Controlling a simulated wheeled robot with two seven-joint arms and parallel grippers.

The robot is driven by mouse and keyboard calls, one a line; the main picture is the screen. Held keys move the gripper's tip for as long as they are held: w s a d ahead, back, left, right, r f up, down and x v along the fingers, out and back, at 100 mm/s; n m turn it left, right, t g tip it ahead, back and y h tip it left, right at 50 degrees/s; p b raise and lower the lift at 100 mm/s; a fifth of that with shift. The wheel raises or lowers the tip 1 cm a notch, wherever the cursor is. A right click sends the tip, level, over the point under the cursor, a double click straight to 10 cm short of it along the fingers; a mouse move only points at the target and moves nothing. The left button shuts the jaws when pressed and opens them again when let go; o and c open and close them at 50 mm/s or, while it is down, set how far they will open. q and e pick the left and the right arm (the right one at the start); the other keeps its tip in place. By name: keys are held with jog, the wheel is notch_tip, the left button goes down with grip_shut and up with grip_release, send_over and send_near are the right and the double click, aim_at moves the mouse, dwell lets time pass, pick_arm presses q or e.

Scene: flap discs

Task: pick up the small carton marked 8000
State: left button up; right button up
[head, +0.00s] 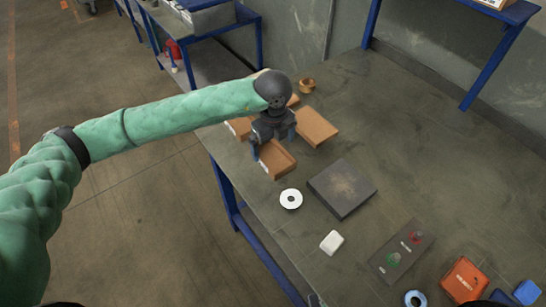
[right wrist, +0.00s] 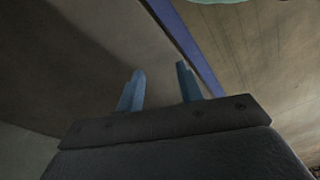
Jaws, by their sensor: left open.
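Several brown cartons stand together near the table's far left edge in the head view. One carton (head: 277,164) is just below my left gripper in the picture, another (head: 317,127) is to its right, and a third (head: 240,127) shows partly at its left. I cannot read any marking, so I cannot tell which is marked 8000. My left gripper (head: 273,140) is open over the group, hiding part of it; contact cannot be made out. My right gripper (right wrist: 160,70) shows in the right wrist view with its blue fingers apart and nothing between them.
The table's right back is clear.

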aim_at(272, 159)
pick_arm(q)
notch_tip(272, 159, down, 4)
jog(key=shift+a+r+b, duration=0.1)
jog(key=shift+r+b, duration=0.05)
jog(key=shift+b, duration=0.15)
jog(key=shift+f, duration=0.4)
pick_arm(e)
jog(key=r, duration=0.2)
jog(key=shift+w+a+r, duration=0.3)
jog(key=shift+w, duration=0.1)
pick_arm(q)
jog(key=shift+c, duration=0.2)
jog(key=c, duration=1)
jog(key=shift+w+a+r, duration=0.1)
jog(key=shift+w, duration=0.05)
